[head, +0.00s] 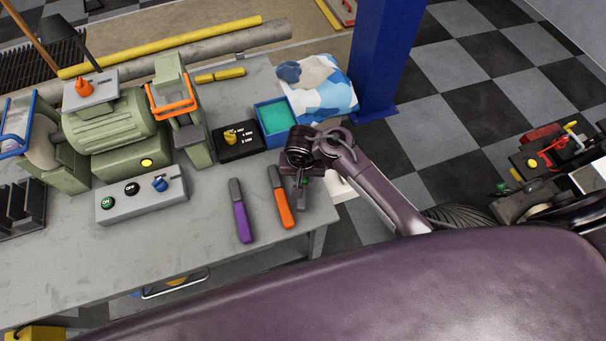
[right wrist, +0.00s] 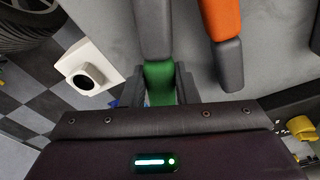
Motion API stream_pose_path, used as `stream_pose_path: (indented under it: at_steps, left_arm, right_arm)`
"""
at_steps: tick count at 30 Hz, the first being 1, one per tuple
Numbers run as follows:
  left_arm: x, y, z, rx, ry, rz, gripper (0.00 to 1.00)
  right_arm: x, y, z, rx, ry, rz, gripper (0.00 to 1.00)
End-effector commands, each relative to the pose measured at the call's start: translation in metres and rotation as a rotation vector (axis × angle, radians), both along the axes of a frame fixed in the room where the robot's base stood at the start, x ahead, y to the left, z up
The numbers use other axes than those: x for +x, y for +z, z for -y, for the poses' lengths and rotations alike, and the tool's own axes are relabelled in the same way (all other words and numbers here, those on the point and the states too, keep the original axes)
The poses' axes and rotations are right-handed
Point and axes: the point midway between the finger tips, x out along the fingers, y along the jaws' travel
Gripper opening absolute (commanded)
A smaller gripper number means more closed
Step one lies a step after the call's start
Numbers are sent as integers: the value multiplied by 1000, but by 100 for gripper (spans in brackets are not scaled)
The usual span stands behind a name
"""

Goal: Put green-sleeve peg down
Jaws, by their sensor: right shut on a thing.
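The green-sleeve peg (right wrist: 159,82) has a green sleeve and a grey end, which reaches to the top of the right wrist view. My right gripper (right wrist: 160,92) is shut on the green sleeve, with a dark finger on each side. In the head view my right gripper (head: 303,186) is at the right edge of the grey workbench (head: 165,240), and only a little of the peg's green shows. I cannot tell whether the peg touches the bench. My left gripper is not in view.
An orange-sleeve peg (head: 282,208) and a purple-sleeve peg (head: 242,222) lie left of my right gripper. Behind are a black box with a yellow knob (head: 238,153) and a blue tray (head: 262,112). A grinder (head: 115,130) and switch panel (head: 140,204) stand left. The front bench is bare.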

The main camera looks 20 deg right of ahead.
Motion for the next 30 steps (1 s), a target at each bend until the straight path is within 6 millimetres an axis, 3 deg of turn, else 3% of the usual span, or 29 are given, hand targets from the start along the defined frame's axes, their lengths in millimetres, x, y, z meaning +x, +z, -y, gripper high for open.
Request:
stream_pose_path:
  at_steps: [30]
  left_arm:
    - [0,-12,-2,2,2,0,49]
  right_arm:
    - [1,-14,0,1,-1,1,0]
